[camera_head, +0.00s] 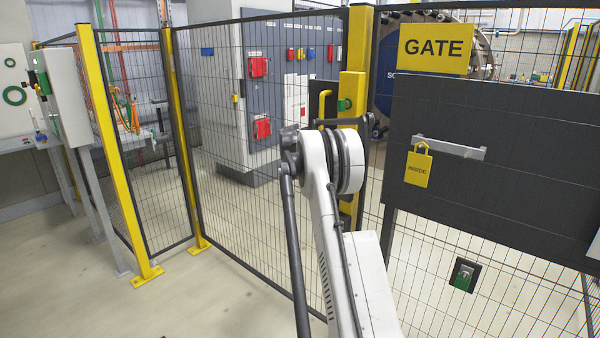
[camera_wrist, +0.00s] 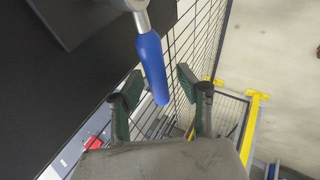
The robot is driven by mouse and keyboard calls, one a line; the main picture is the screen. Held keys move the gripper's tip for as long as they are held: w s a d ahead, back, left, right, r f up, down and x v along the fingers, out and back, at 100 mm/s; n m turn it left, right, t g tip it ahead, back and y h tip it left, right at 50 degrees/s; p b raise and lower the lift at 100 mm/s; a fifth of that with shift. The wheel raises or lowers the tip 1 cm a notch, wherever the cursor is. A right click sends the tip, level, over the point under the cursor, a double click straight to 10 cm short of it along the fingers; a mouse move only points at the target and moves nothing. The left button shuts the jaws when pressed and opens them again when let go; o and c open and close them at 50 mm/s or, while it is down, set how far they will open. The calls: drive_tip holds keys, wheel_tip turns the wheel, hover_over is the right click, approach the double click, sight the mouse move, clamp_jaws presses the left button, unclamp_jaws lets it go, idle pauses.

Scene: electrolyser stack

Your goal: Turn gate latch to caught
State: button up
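In the wrist view, a blue lever grip (camera_wrist: 152,65) hangs from a grey metal hub (camera_wrist: 132,5) at the top, beside a dark panel. It appears to be the gate latch's handle; no marking on it can be read. My gripper (camera_wrist: 158,84) is open, with a dark green-padded finger on each side of the grip's lower end. Gaps show on both sides, so the fingers are not closed on it. In the head view, the gate (camera_head: 490,155) carries a yellow GATE sign (camera_head: 435,47). My arm covers part of the gate post, and neither gripper nor blue grip is discernible there.
A yellow post (camera_head: 351,95) with a yellow handle (camera_head: 324,104) stands left of the gate. A yellow INSIDE tag (camera_head: 418,168) hangs by a grey bar (camera_head: 450,148) on the gate's dark panel. Mesh fence (camera_head: 240,140) runs left. The floor (camera_head: 200,300) in front is clear.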

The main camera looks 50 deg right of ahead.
drive_tip(key=shift+a+r, duration=0.1)
drive_tip(key=v, duration=1.1)
drive_tip(key=shift+a+r, duration=0.25)
drive_tip(key=shift+r, duration=0.05)
drive_tip(key=s+a+r+t+y, duration=0.1)
drive_tip(key=s+a+r, duration=0.25)
drive_tip(key=a, duration=0.85)
drive_tip(key=s+a+r+y, duration=0.1)
drive_tip(key=s+a+r, duration=0.3)
drive_tip(key=a, duration=0.8)
drive_tip(key=s+a+r+t+y, duration=0.15)
drive_tip(key=s+a, duration=0.35)
drive_tip(key=a, duration=0.6)
drive_tip(key=s+a+f+y, duration=0.1)
drive_tip(key=s+a+f, duration=0.3)
drive_tip(key=s+a, duration=0.3)
drive_tip(key=s+a+f+m, duration=0.1)
drive_tip(key=s+a+f, duration=0.3)
drive_tip(key=s+a, duration=0.4)
drive_tip(key=s+a+f+y, duration=0.1)
drive_tip(key=s+a+f, duration=0.3)
drive_tip(key=s+a, duration=0.4)
drive_tip(key=s, duration=0.3)
drive_tip(key=shift+s+m+t+y, duration=0.3)
drive_tip(key=shift+m+t+y, duration=0.05)
drive_tip(key=shift+m, duration=0.05)
